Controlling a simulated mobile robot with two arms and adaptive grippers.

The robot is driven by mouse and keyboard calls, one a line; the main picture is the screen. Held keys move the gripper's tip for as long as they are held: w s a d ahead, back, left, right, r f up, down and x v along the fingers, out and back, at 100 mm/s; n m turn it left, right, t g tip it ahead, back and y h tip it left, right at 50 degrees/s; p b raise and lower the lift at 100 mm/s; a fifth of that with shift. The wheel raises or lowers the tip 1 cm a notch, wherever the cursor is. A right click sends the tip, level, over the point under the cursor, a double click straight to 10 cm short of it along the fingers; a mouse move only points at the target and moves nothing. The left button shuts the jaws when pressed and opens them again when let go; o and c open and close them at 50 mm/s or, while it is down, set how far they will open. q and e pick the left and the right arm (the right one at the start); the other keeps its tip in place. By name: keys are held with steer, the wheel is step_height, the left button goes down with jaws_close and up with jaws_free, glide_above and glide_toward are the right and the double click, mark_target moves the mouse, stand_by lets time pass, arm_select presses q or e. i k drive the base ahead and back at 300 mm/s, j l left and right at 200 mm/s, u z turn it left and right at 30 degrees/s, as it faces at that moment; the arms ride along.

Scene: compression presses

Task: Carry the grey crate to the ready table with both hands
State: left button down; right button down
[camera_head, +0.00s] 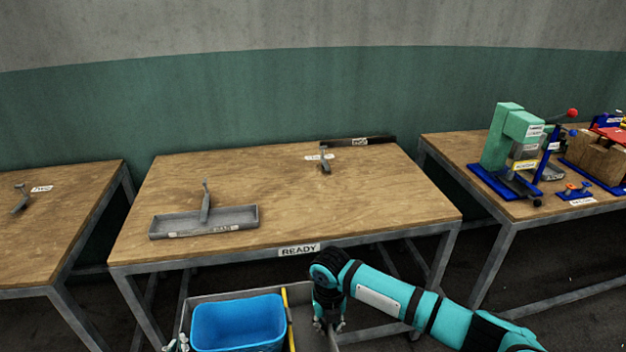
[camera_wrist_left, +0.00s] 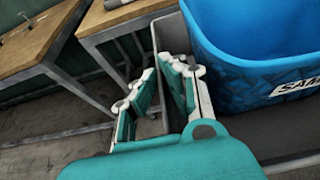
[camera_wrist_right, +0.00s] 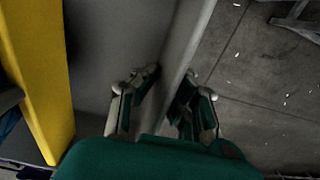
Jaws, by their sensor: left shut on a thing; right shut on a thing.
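The grey crate (camera_head: 203,298) is at the bottom of the head view, in front of the ready table (camera_head: 270,190) and below its top. It carries a blue bin (camera_head: 238,323) and a yellow bar-shaped piece (camera_head: 288,315). My left gripper (camera_head: 177,344) is shut on the crate's left wall, mostly cut off by the frame edge; the left wrist view shows its fingers (camera_wrist_left: 160,95) around that wall. My right gripper (camera_head: 329,324) is shut on the right wall; its fingers (camera_wrist_right: 165,100) straddle it in the right wrist view. The crate's underside is hidden.
A shallow grey tray (camera_head: 160,226) with an upright grey tool lies at the table's front left. A small clamp-like tool (camera_head: 324,160) stands near the back. The middle and right are clear. A left table (camera_head: 60,220) and a right table with a green press (camera_head: 500,140) flank it.

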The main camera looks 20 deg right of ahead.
mark_target(393, 189)
steer(key=l, duration=2)
